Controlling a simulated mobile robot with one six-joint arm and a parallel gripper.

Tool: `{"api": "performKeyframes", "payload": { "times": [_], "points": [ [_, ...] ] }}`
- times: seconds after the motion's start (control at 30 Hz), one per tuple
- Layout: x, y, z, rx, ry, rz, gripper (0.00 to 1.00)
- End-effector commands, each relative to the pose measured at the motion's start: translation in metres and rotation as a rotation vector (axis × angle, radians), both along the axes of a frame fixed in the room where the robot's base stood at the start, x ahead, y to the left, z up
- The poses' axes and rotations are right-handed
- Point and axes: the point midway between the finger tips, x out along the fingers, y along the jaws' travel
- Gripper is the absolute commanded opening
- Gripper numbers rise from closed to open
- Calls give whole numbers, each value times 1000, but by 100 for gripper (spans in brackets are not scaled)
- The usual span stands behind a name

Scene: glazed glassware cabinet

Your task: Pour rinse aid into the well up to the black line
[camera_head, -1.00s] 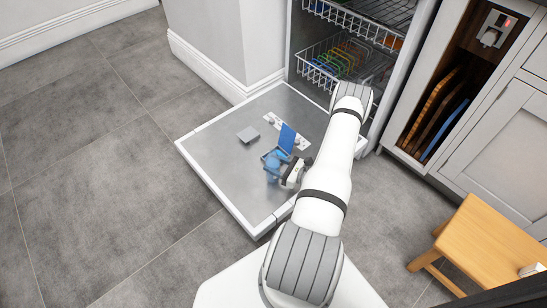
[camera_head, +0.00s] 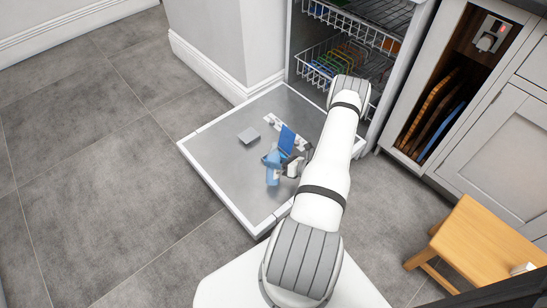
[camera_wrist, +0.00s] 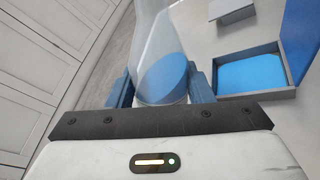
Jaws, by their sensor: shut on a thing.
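A clear bottle with blue liquid (camera_wrist: 163,75) is held between the two blue-grey fingers of my gripper (camera_wrist: 162,88) in the wrist view. In the head view the bottle (camera_head: 272,174) is at my gripper (camera_head: 284,166), over the open door, and looks roughly upright. The well (camera_wrist: 250,72) is a grey-rimmed box right of the bottle in the wrist view, with a blue surface inside. Its blue lid (camera_head: 287,140) stands raised; it also shows in the wrist view (camera_wrist: 300,35). I cannot make out a black line.
The lowered steel door (camera_head: 225,160) lies flat, with a small grey block (camera_head: 249,135) on it. Wire racks (camera_head: 345,58) are in the machine behind. A wooden stool (camera_head: 480,240) stands at right. The tiled floor at left is clear.

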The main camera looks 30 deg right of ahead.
Motion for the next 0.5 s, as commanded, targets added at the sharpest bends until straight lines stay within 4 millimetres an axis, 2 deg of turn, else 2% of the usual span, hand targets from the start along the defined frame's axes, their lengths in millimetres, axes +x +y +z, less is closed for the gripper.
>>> {"api": "performKeyframes", "payload": {
  "times": [0.5],
  "points": [
    [-5,4,-10,207,260,0,17]
  ]
}}
